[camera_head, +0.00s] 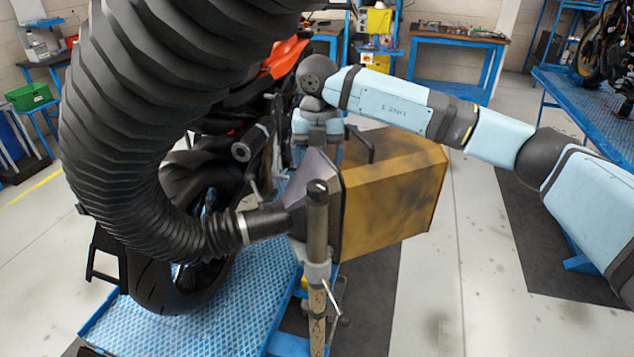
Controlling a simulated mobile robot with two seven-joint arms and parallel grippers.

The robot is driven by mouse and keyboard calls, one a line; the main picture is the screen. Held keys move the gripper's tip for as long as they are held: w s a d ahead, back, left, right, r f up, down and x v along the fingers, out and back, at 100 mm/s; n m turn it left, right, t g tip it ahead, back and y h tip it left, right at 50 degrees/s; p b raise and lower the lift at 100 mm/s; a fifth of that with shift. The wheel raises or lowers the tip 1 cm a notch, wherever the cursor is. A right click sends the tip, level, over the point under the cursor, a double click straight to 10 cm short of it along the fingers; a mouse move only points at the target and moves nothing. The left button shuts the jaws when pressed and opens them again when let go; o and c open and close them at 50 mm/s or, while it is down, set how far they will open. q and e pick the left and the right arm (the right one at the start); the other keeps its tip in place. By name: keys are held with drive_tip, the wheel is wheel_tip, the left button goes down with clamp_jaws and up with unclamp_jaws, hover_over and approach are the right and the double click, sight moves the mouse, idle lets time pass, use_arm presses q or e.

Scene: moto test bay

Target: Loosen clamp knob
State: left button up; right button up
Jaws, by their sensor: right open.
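The clamp (317,272) sits on an upright metal pole (317,225) in front of the motorcycle, with a thin bent metal handle (331,300) at its lower right. I cannot clearly make out a separate round knob. My right arm comes in from the right and bends down at the wrist behind the pole. My right gripper (318,150) is open, above and behind the clamp; its fingertips are largely hidden by the grey hood (300,192) on the pole. It looks apart from the clamp. My left gripper is not in view.
A thick black ribbed hose (115,130) fills the left and ends at the hood. A motorcycle (170,250) stands on a blue platform (190,325). Grey floor (480,290) at the right is clear.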

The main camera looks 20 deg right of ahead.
sight(317, 185)
wheel_tip(317, 185, down, 8)
drive_tip(key=shift+r+p, duration=0.1)
drive_tip(key=shift+p, duration=0.5)
drive_tip(key=shift+c, duration=0.5)
drive_tip(key=c, duration=0.8)
